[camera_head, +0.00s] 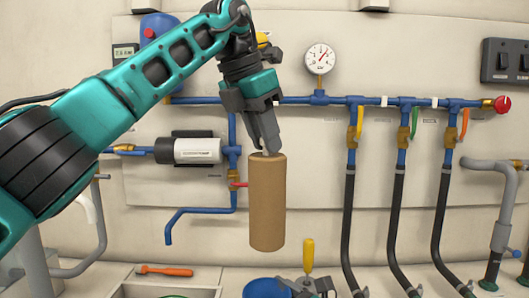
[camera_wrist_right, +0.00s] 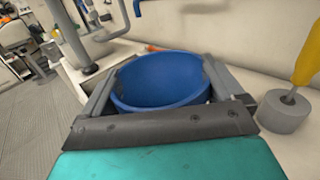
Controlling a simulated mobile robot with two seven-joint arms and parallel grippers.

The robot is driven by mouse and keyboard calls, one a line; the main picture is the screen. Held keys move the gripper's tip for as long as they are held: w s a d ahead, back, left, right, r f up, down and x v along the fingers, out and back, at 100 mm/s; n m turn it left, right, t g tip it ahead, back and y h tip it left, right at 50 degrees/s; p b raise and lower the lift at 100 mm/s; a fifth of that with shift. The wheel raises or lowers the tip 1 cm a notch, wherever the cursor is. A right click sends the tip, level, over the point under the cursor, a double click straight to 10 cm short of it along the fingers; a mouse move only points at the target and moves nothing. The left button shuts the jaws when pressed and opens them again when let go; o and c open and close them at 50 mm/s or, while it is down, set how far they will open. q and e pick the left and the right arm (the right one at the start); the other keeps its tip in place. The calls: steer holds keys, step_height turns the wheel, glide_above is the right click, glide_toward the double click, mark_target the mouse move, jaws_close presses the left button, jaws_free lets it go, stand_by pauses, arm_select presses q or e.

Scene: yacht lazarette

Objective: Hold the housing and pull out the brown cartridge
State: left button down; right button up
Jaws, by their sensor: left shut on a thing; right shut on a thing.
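The brown cartridge (camera_head: 267,205) is a tan upright cylinder hanging in the air in the head view, clear above the blue housing. My left gripper (camera_head: 267,152) is shut on its top end. The blue housing (camera_head: 267,288) is a round open bowl at the bottom edge of the head view. In the right wrist view the housing (camera_wrist_right: 160,80) sits between the fingers of my right gripper (camera_wrist_right: 160,85), which is shut on it. The housing's lower part is hidden.
A yellow-handled tool (camera_head: 308,255) stands right of the housing; its grey round end (camera_wrist_right: 284,110) shows in the wrist view. An orange-handled tool (camera_head: 165,271) lies on the left. Blue pipes (camera_head: 285,101), a pump (camera_head: 195,150), a gauge (camera_head: 320,57) and black hoses (camera_head: 397,230) line the wall behind.

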arm_select(q)
steer(key=shift+r, duration=0.1)
arm_select(e)
steer(key=shift+f, duration=0.1)
steer(key=o, duration=0.9)
steer(key=v, duration=1.2)
steer(key=shift+s, duration=0.1)
arm_select(q)
steer(key=shift+f, duration=0.2)
arm_select(e)
steer(key=s+d+r, duration=0.2)
steer(key=s+d, duration=0.2)
steer(key=d, duration=0.1)
steer(key=shift+s, duration=0.3)
